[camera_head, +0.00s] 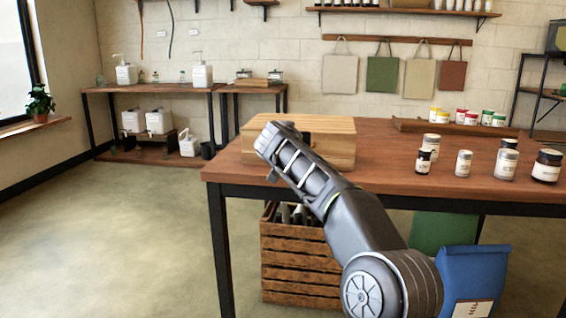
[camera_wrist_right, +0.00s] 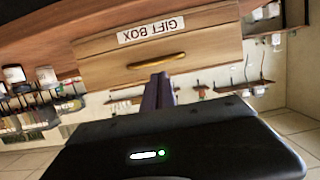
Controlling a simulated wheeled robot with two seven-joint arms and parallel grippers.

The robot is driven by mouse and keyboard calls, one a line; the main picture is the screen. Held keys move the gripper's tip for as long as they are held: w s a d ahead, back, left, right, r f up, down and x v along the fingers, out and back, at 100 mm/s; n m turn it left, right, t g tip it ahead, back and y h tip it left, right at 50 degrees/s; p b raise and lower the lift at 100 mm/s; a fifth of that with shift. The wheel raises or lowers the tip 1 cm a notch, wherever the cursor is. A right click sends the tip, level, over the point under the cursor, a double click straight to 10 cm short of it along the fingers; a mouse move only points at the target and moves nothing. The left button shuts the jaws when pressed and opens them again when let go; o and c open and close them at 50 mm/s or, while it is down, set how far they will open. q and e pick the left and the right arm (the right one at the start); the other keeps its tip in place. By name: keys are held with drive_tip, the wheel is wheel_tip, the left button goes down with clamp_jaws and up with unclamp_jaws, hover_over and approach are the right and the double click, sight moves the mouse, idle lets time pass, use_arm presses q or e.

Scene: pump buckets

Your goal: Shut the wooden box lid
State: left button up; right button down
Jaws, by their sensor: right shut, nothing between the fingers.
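The wooden box (camera_head: 335,150) stands on the near left part of the brown table. Its lid (camera_head: 325,123) looks flat across the top; I cannot tell whether a small gap is left. My right arm covers part of its front and left side. In the right wrist view the box front (camera_wrist_right: 205,50) appears upside down, with a GIFT BOX label and a gold handle (camera_wrist_right: 157,61). My right gripper (camera_wrist_right: 158,80) is shut and empty, its fingertips just by the handle; I cannot tell whether they touch. My left gripper is not in view.
The table (camera_head: 390,180) holds several jars on the right and a wooden tray (camera_head: 410,126) of small cans behind. A slatted crate (camera_head: 290,255) and a blue bag (camera_head: 470,275) stand below. The floor to the left is clear.

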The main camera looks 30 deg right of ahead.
drive_tip(key=s+a+f+b, duration=0.2)
drive_tip(key=s+a+f, duration=0.2)
drive_tip(key=s+f, duration=0.1)
drive_tip(key=shift+s+a+b, duration=0.2)
drive_tip(key=shift+s+b, duration=0.2)
drive_tip(key=shift+s, duration=0.25)
